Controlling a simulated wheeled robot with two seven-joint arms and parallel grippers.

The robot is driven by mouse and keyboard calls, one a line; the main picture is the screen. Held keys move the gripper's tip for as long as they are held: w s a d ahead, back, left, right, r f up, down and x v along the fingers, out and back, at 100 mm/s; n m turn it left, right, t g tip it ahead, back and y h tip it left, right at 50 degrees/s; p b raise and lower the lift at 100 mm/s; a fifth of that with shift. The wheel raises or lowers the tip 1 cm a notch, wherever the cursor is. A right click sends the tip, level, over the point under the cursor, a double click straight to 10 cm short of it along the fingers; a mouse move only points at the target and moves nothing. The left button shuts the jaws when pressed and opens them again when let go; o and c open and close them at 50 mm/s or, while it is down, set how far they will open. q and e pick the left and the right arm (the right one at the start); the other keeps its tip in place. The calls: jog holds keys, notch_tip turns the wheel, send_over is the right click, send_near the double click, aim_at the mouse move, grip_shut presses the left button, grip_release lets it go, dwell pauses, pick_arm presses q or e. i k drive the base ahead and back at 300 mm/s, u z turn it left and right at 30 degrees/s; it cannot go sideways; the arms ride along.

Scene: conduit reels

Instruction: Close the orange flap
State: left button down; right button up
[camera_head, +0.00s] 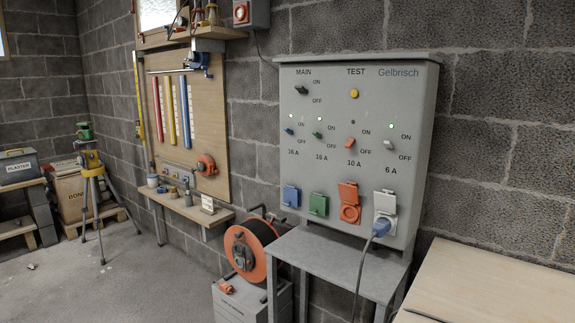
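The orange flap (348,193) is on the grey Gelbrisch panel (335,165), in the lower row of sockets. It stands raised, and the round orange socket (350,214) below it is uncovered, with no plug in it. The orange switch (350,143) marked 10 A sits above it, and the small lamp over that switch looks dark. Neither of my grippers is in view.
The blue flap (291,196) and green flap (318,205) are down. An orange cable reel (246,254) stands left; a wooden board (500,285) lies right.

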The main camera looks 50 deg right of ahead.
aim_at(347, 193)
jog(key=i, duration=1.3)
jog(key=z, duration=3.85)
jog(key=i, duration=0.5)
jog(key=u, duration=0.05)
